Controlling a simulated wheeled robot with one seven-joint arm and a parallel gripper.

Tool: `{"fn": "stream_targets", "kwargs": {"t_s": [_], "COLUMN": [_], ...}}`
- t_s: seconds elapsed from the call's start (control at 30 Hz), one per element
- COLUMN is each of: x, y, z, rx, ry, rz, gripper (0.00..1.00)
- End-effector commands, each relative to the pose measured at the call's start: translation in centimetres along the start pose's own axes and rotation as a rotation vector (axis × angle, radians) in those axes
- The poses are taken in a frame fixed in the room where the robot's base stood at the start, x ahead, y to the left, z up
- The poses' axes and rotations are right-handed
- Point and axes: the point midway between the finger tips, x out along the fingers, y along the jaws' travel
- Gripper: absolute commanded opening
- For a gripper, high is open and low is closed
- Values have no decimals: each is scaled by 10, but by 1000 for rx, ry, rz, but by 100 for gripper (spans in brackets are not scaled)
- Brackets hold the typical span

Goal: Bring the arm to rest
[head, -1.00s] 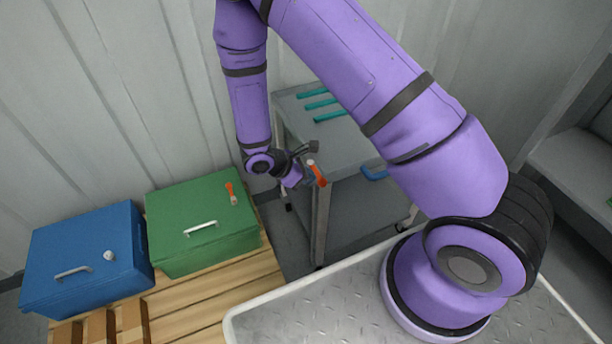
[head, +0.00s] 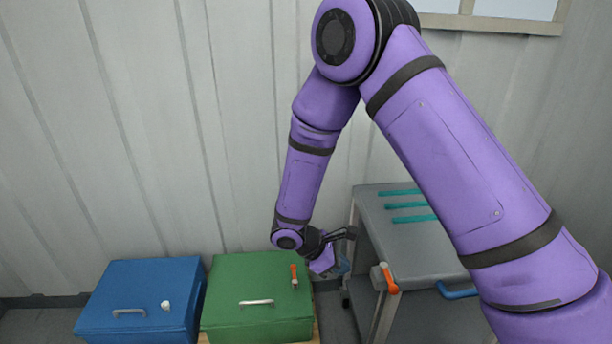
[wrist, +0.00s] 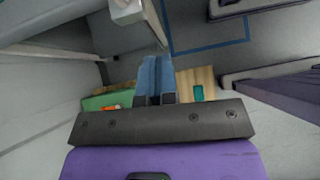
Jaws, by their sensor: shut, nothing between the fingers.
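My purple arm spans the head view, bent at a high elbow, with its forearm hanging down. My gripper (head: 340,264) is at the low end, between the green box (head: 262,325) and the grey cart (head: 425,245). In the wrist view its blue fingers (wrist: 155,80) lie together, with nothing visible between them. The fingertips in the head view are small and partly hidden by the wrist.
A blue box (head: 135,315) stands left of the green box, which has an orange lever (head: 294,274). The cart carries several teal bars (head: 410,206) and an orange-handled fitting (head: 389,279) close to my gripper. A ribbed wall (head: 130,130) stands behind.

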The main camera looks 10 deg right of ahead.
Motion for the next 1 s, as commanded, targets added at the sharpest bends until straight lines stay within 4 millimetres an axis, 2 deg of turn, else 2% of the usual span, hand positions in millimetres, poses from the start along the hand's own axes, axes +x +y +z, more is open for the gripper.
{"fn": "stream_targets", "kwargs": {"t_s": [0.17,0.47,0.77,1.0], "x": [-16,-62,-98,-119], "y": [6,8,-12,-40], "z": [25,117,205,266], "rx": [76,352,630,846], "ry": [34,161,303,428], "rz": [-10,-62,-116,-156], "gripper": [0,0,0,0]}}
